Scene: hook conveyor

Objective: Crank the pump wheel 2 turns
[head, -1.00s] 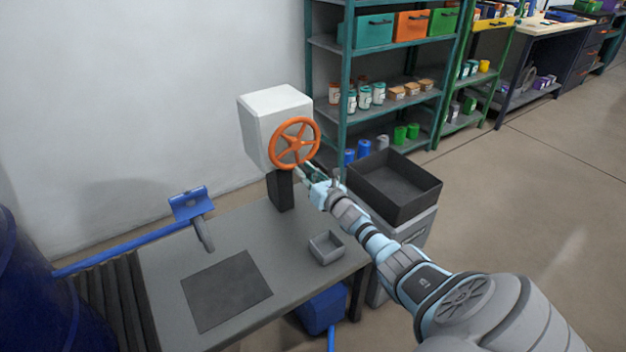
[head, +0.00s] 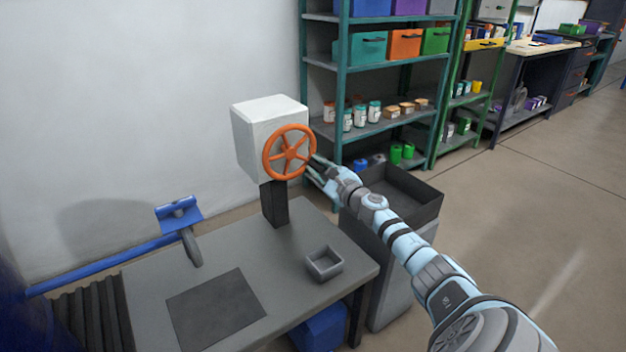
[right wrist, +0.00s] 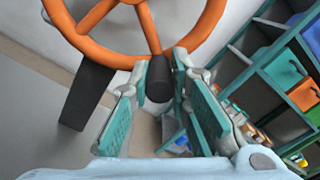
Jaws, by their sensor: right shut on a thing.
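The orange pump wheel (head: 289,152) with several spokes is mounted on the front of a white box (head: 262,130) on a dark post (head: 275,204). In the right wrist view the wheel (right wrist: 145,40) fills the top, and its dark crank handle (right wrist: 159,82) sticks out from the rim between the finger pads. My right gripper (head: 315,168) is at the right side of the wheel, shut on the handle; it also shows in the right wrist view (right wrist: 168,84). In the head view the fingers hide the handle. My left gripper is in no view.
The grey table (head: 320,225) carries a small grey tray (head: 324,264) and a dark mat (head: 216,308). A dark open bin (head: 425,208) stands right of the table under my right arm. A blue hook piece (head: 178,213) is at left. Shelves (head: 388,60) stand behind.

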